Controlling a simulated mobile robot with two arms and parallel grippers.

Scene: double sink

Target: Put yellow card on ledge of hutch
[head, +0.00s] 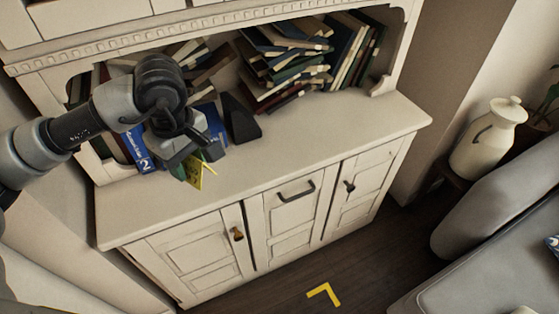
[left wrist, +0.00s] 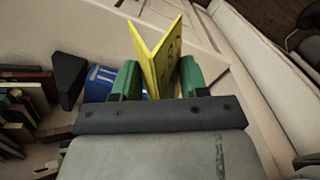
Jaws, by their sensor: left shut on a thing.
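The yellow card (head: 199,172) is folded into a V shape. My left gripper (head: 190,165) is shut on it, above the left part of the hutch's ledge (head: 300,150). In the left wrist view the card (left wrist: 160,58) stands up between the green fingertips of the gripper (left wrist: 152,82). I cannot tell whether the card's lower edge touches the ledge. The hutch is cream, with book shelves above the ledge and doors below it. My right gripper is not in view.
Blue books (head: 138,150) stand behind and left of the gripper. A black wedge-shaped object (head: 240,120) is just right of it, also seen in the left wrist view (left wrist: 68,80). The ledge's middle and right are clear. A white jug (head: 490,140) stands far right.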

